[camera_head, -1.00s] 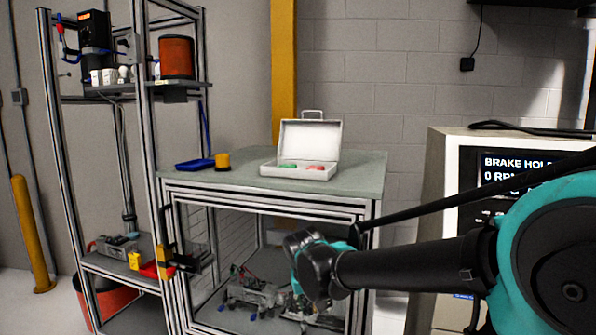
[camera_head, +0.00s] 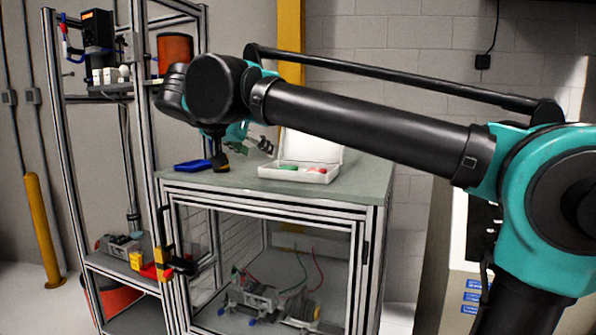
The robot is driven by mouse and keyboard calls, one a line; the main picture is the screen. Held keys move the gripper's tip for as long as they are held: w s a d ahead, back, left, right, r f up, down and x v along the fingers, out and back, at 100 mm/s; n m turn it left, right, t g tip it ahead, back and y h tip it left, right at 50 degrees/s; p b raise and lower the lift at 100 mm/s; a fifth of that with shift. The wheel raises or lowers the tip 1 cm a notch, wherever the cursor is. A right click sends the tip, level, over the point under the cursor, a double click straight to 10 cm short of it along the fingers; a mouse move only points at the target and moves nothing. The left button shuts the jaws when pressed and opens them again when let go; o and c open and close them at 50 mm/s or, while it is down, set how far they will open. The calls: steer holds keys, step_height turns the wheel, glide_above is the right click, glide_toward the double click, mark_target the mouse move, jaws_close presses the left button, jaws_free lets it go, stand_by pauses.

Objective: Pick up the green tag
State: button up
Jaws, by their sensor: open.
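The green tag (camera_head: 287,167) lies in the left part of the open white case (camera_head: 290,176) on the bench top. It is small and seen edge-on. My gripper (camera_head: 266,147) is open beside the case's left end, above the bench top and a little left of the green tag. It is small in view and partly hidden by my arm. Nothing shows between its fingers.
A red tag (camera_head: 316,170) lies right of the green one in the case. The case's raised lid stands behind them. A shelf rack (camera_head: 150,100) stands left.

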glide_toward(285, 169)
steer(key=x, duration=0.3)
steer(key=shift+w+a+f, duration=0.2)
steer(key=x, duration=0.5)
steer(key=shift+w+d+r, duration=0.1)
steer(key=shift+d+r, duration=0.05)
steer(key=shift+d, duration=0.05)
steer(key=c, duration=0.9)
